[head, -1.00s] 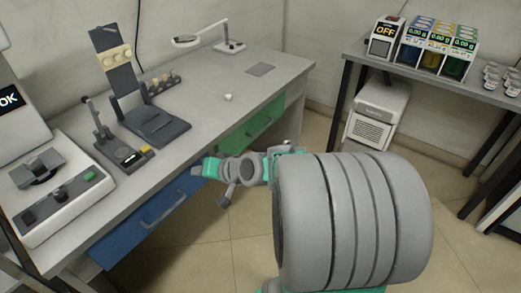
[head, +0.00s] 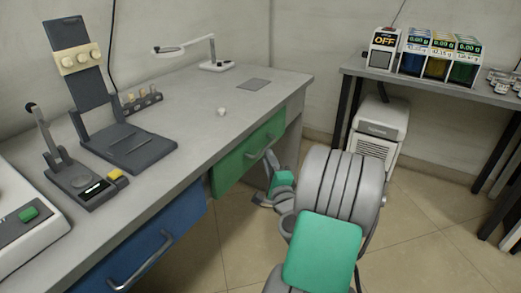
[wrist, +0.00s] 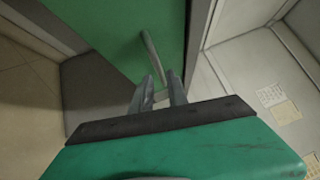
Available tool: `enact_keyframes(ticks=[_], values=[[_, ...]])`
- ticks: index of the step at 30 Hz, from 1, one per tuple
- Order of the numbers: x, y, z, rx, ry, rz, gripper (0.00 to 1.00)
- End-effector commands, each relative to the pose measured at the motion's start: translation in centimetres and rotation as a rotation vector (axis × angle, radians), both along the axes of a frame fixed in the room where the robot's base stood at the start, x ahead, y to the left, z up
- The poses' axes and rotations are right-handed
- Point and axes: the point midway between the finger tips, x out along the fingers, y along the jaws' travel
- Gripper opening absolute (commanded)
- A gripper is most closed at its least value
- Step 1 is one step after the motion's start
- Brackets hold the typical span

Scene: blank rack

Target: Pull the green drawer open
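The green drawer (head: 238,166) sits under the desk's right part, its front looking flush with the frame. Its grey bar handle (head: 262,148) is on the front. In the wrist view the green front (wrist: 115,30) fills the upper middle, and the handle (wrist: 152,52) runs down toward my gripper (wrist: 161,77). The two fingers are apart, with the handle's near end lying between them in this view. I cannot tell whether they touch it. In the head view my wrist is just right of the drawer, and the fingertips are hard to make out.
A blue drawer (head: 150,240) with its own handle is left of the green one. The desk top (head: 200,105) carries a phone-like stand, a lamp (head: 212,55) and a small white knob. A white cabinet unit (head: 380,125) stands at the back right.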

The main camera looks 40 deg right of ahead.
Motion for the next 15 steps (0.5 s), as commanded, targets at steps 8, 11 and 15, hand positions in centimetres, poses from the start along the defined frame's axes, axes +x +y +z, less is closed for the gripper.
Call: enact_keyframes(ticks=[8,11,15], values=[[4.4,-1.9,0.8,-0.003,0.003,0.006,0.2],[4.9,-2.1,0.8,-0.003,0.003,0.004,0.2],[4.9,-2.2,0.7,-0.002,0.002,0.004,0.2]])
